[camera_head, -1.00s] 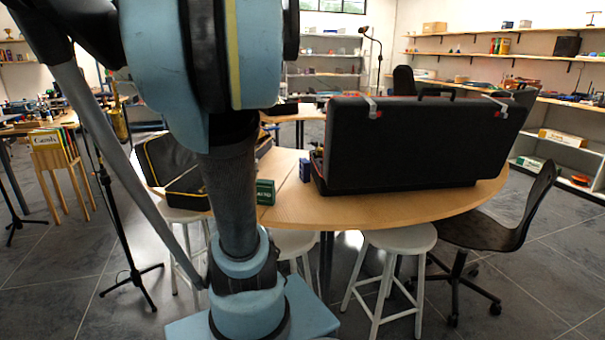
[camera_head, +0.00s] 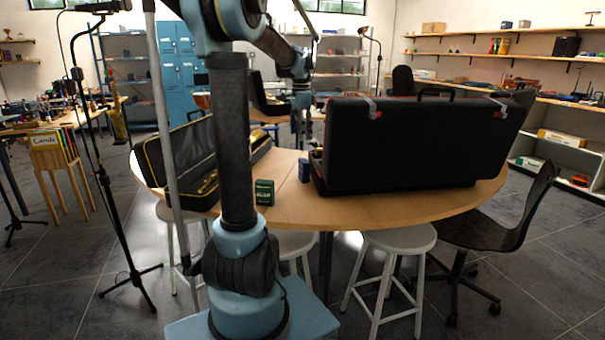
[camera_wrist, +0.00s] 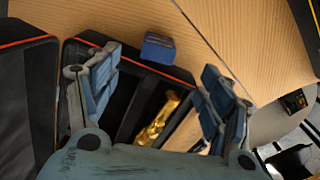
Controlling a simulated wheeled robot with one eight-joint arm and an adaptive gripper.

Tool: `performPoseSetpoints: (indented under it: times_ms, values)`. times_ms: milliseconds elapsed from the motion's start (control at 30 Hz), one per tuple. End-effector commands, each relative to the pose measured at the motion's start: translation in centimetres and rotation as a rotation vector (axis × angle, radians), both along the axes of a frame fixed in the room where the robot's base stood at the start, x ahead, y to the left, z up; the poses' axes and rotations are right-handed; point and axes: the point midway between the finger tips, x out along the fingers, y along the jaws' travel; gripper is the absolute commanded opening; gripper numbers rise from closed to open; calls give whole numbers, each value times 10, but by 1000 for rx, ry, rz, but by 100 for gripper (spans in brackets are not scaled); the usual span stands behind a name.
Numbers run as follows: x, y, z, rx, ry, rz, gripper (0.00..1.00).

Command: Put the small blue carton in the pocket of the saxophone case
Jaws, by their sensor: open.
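The small blue carton (camera_head: 304,170) stands on the round table, just left of the big black case (camera_head: 420,145), whose raised lid hides its inside in the head view. In the wrist view the blue carton (camera_wrist: 157,48) sits beside the case's red-edged rim (camera_wrist: 130,58). A golden saxophone (camera_wrist: 157,122) lies in that case. Dark compartments show around it; I cannot tell which is the pocket. My gripper (camera_wrist: 161,63) is open and empty above the case, with the carton beyond its fingertips. In the head view my gripper (camera_head: 302,125) is behind the carton.
A green carton (camera_head: 265,192) stands on the table (camera_head: 350,210) near its front edge. A yellow-trimmed black case (camera_head: 180,160) lies open at the left. White stools (camera_head: 398,238) and a black chair (camera_head: 510,215) stand around the table.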

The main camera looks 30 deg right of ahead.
Motion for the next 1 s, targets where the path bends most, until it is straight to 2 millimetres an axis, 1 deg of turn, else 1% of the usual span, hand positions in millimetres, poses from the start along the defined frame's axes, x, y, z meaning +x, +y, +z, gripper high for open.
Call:
performPoseSetpoints:
  times_ms: [33, 167, 267, 600, 800, 900, 1000]
  values:
    - [0, -6, 0, 1, 1, -17, 73]
    - [0, -12, -6, 3, 2, -34, 73]
    - [0, -11, -19, 3, 2, -34, 73]
    - [0, -11, -77, 3, 2, -32, 73]
    - [0, -11, -107, 3, 2, -31, 73]
    - [0, -11, -117, 3, 2, -31, 73]
    - [0, -11, -121, 3, 2, -31, 73]
